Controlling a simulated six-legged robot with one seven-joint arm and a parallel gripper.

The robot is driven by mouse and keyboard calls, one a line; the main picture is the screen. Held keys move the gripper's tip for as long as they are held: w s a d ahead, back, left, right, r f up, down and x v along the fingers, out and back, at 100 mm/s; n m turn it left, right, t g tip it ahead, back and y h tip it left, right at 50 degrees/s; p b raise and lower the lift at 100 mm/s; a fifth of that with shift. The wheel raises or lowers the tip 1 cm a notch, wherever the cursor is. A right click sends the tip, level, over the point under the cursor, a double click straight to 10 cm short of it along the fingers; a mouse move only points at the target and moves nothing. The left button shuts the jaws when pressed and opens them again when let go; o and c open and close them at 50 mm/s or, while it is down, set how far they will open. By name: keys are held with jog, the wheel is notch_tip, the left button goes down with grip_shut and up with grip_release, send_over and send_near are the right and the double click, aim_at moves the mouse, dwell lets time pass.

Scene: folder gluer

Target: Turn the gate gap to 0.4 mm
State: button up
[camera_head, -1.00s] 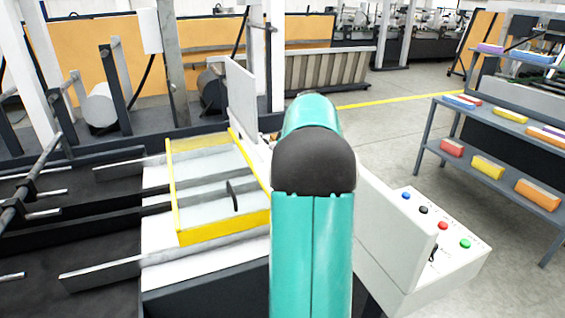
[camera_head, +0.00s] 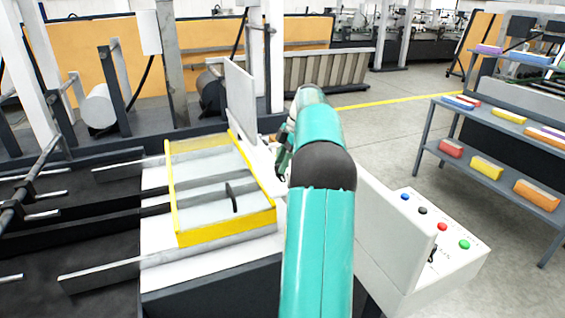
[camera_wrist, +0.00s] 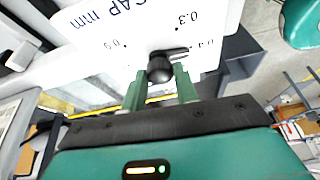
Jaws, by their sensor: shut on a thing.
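A black gap knob (camera_wrist: 159,68) with a pointer arm sits on a white dial plate (camera_wrist: 140,40) in the wrist view. The plate reads "GAP mm" upside down. The pointer points right, at a label that looks like 0.4 and is partly covered by it. The 0.3 label shows above it, and another label to the left is hard to read. My gripper (camera_wrist: 158,84) has its two green fingers either side of the knob, shut on it. In the head view my gripper (camera_head: 281,160) shows dark beside my arm; the knob is hidden there.
A yellow-framed guard (camera_head: 225,237) lies left of my arm on the machine. A control box with coloured buttons (camera_head: 442,227) stands to the right. A shelf (camera_head: 500,130) with coloured blocks is farther right, with open floor between.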

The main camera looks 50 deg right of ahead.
jog(key=shift+n+g, duration=0.3)
jog(key=shift+n, duration=0.2)
jog(key=o, duration=1)
jog(key=shift+c, duration=0.2)
jog(key=shift+r, duration=0.1)
jog(key=shift+r, duration=0.1)
